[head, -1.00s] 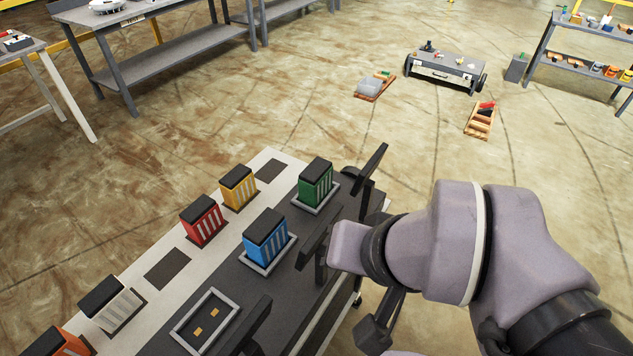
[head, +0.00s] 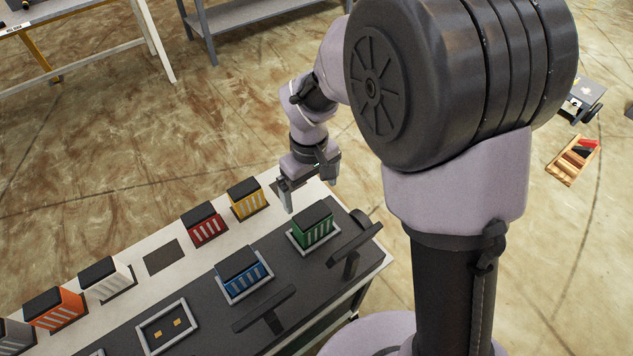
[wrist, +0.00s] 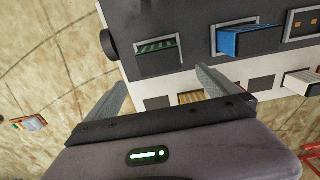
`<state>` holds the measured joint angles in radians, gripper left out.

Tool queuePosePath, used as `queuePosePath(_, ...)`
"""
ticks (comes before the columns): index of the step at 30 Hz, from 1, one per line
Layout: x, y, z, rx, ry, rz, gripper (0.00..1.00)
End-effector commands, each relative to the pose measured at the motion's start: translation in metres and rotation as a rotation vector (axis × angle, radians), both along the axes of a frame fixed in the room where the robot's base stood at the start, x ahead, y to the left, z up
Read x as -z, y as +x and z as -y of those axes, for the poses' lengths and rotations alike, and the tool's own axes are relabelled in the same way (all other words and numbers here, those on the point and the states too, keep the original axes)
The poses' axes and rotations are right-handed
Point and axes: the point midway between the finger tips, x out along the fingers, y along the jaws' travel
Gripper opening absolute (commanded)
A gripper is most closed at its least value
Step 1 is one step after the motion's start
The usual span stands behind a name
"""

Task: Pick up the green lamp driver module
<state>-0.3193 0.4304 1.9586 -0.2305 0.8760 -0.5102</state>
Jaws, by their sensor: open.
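The green lamp driver module (head: 314,226) has a dark top and pale stripes. It stands upright in a grey-framed slot on the dark part of the bench, at the right end of the modules. My gripper (head: 309,199) is open and empty, above the bench and just behind and left of the green module in the head view. In the wrist view the green module (wrist: 158,50) lies beyond my two fingers (wrist: 163,97), left of the middle, and is not between them.
A blue module (head: 243,274) stands in its frame beside the green one. Yellow (head: 247,199), red (head: 204,225), white (head: 105,279) and orange (head: 54,308) modules line the pale strip. An empty frame (head: 168,326) sits at the front. Dark T-shaped handles (head: 353,245) rise along the bench's near edge.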

Motion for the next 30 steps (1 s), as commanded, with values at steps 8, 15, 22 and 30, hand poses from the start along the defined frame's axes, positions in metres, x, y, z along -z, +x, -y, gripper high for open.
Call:
queuePosePath(8, 0.081, -0.001, 0.001, 0.004, -0.001, -0.003, 1.00)
queuePosePath(15, 0.105, -0.001, 0.003, 0.006, -0.001, -0.003, 1.00)
queuePosePath(22, 0.144, -0.001, 0.005, 0.006, 0.000, -0.001, 1.00)
queuePosePath(30, 0.141, -0.001, 0.004, 0.006, 0.000, 0.000, 0.80)
